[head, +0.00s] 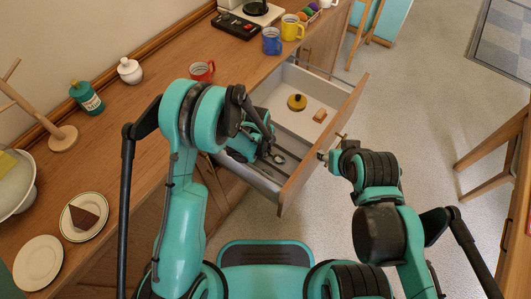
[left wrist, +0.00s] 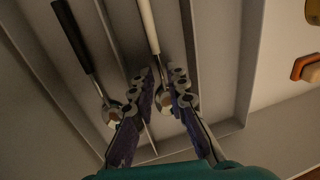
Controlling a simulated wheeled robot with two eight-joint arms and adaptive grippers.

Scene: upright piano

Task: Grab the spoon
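The open drawer (head: 301,119) holds long utensils in its near compartments. In the left wrist view, a spoon with a black handle (left wrist: 75,38) has its bowl just left of my left gripper (left wrist: 164,78). A utensil with a white handle (left wrist: 148,24) runs between the gripper's fingers, its rounded end (left wrist: 165,100) between them. The fingers are apart, and I see no clear grip on it. In the head view, my left gripper (head: 266,152) is low in the drawer, and a spoon bowl (head: 278,158) shows beside it. My right gripper (head: 323,156) is outside the drawer front; its finger state is unclear.
A round yellow-and-black item (head: 297,102) and a small tan block (head: 320,116) lie in the drawer's far part. Thin dividers (left wrist: 190,45) and the drawer walls surround my left gripper. The floor right of the drawer is open.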

